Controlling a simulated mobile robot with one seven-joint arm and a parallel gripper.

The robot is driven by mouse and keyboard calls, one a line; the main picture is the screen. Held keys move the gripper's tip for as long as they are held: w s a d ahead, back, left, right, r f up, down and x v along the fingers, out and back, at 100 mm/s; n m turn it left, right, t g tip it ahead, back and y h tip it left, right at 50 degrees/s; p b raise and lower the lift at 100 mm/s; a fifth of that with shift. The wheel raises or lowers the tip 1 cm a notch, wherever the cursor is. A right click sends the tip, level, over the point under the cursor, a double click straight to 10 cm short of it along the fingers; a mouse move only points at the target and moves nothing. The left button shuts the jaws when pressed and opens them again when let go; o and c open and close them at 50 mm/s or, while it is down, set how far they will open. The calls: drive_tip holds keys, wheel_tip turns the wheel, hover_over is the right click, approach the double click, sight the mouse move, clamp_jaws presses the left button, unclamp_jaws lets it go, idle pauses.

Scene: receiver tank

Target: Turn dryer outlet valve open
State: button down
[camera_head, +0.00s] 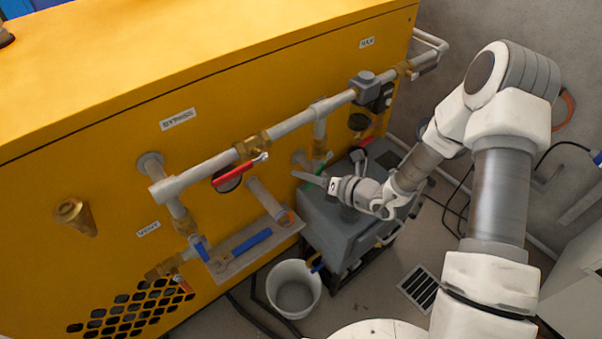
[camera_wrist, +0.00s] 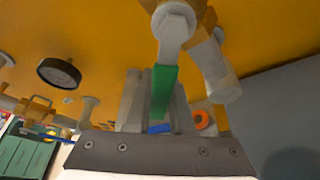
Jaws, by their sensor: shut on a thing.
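A valve with a green lever handle (camera_wrist: 162,88) shows in the wrist view, hanging from a grey bolt head on a brass body (camera_wrist: 197,22). My gripper (camera_wrist: 154,98) is shut on the green lever, one finger on each side. In the head view my gripper (camera_head: 308,178) reaches left to the pipework, and a small part of the green lever (camera_head: 322,167) shows just above the fingers. Most of the lever and the valve body are hidden there by the fingers and pipes. I see no label naming this valve.
A red-handled valve (camera_head: 238,170) sits on the upper pipe near the BYPASS label (camera_head: 178,119). A blue handle (camera_head: 253,240) is lower left. A grey box unit (camera_head: 340,232) stands below my gripper, with a white bucket (camera_head: 294,288) beside it. A round gauge (camera_wrist: 59,73) is nearby.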

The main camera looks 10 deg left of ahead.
drive_tip(key=shift+w+d+f+n+t+h+b, duration=0.4)
drive_tip(key=shift+w+d+f+n+h, duration=0.15)
drive_tip(key=shift+n, duration=0.25)
drive_tip(key=c, duration=0.8)
unclamp_jaws()
drive_tip(key=shift+a+r, duration=0.1)
